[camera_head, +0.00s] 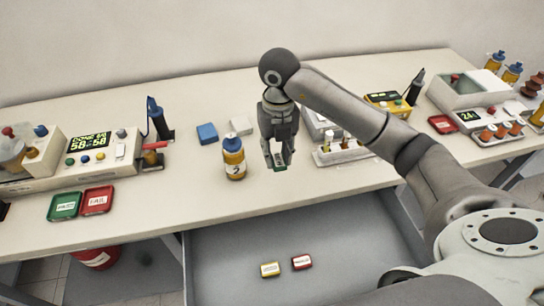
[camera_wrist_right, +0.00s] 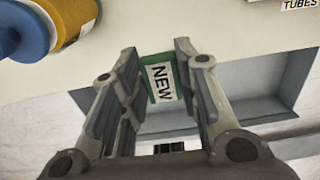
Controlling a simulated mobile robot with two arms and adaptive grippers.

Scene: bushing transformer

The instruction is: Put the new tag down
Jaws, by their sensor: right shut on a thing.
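My right gripper (camera_head: 279,158) is shut on a small green tag (camera_head: 280,163) with a white label. In the right wrist view the tag (camera_wrist_right: 161,78) reads NEW and sits between the two fingers (camera_wrist_right: 158,75). In the head view the gripper points down and holds the tag above the front part of the table (camera_head: 200,190), just right of a bottle. The gap between tag and tabletop is hard to judge. My left gripper is not in view.
The yellow bottle with a blue cap (camera_head: 234,158) stands close left of the gripper. Green (camera_head: 64,206) and red (camera_head: 97,200) trays lie left. Clear tabletop lies between.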

